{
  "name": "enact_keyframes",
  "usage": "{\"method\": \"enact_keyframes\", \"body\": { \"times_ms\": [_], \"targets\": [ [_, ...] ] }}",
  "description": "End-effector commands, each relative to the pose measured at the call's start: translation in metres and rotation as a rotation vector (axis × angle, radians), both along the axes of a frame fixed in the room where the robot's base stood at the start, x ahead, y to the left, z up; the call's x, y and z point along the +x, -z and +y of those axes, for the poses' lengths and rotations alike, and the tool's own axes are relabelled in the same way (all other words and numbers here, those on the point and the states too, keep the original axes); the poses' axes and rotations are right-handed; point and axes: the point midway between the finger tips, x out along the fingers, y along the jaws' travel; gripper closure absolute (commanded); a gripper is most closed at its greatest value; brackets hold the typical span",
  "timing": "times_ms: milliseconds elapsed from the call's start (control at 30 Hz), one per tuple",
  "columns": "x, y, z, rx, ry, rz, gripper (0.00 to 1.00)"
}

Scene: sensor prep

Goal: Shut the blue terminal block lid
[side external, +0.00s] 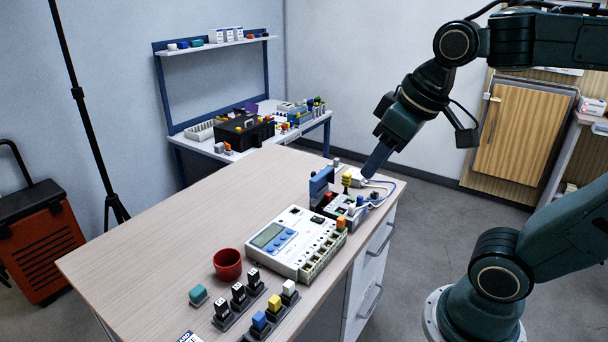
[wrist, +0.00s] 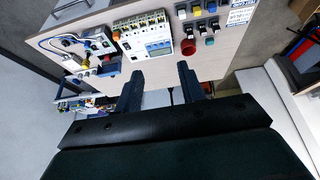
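The terminal block (side external: 341,204) sits on the bench near its right edge, wired with blue and white leads. Its blue lid (side external: 321,184) stands up, raised from the block at its left side. In the wrist view the lid (wrist: 108,69) shows as a small blue piece at left. My gripper (side external: 369,172) is up and to the right of the lid, apart from it in the picture. In the wrist view my gripper (wrist: 161,92) shows two dark fingers spread wide with nothing between them.
A white meter box (side external: 294,240) with a screen lies in front of the block. A red cup (side external: 228,264) and several small connectors stand nearer the front. A yellow-topped post (side external: 347,180) rises close to the lid. The bench's left part is clear.

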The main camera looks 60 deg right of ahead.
Motion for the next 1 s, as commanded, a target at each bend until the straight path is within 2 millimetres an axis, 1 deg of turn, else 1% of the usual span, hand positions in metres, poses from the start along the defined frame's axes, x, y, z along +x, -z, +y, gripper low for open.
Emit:
{"method": "enact_keyframes", "body": {
  "times_ms": [33,233,500,733,867,1000],
  "targets": [
    [0.011,-0.005,-0.004,-0.004,0.004,0.016,0.6],
    [0.052,-0.022,-0.02,-0.019,0.008,0.065,0.6],
    [0.108,-0.033,-0.049,-0.031,0.013,0.135,0.6],
    [0.155,-0.031,-0.081,-0.036,0.014,0.192,0.6],
    [0.18,-0.026,-0.101,-0.034,0.014,0.225,0.6],
    [0.205,-0.016,-0.124,-0.032,0.014,0.261,0.6]
  ]
}}
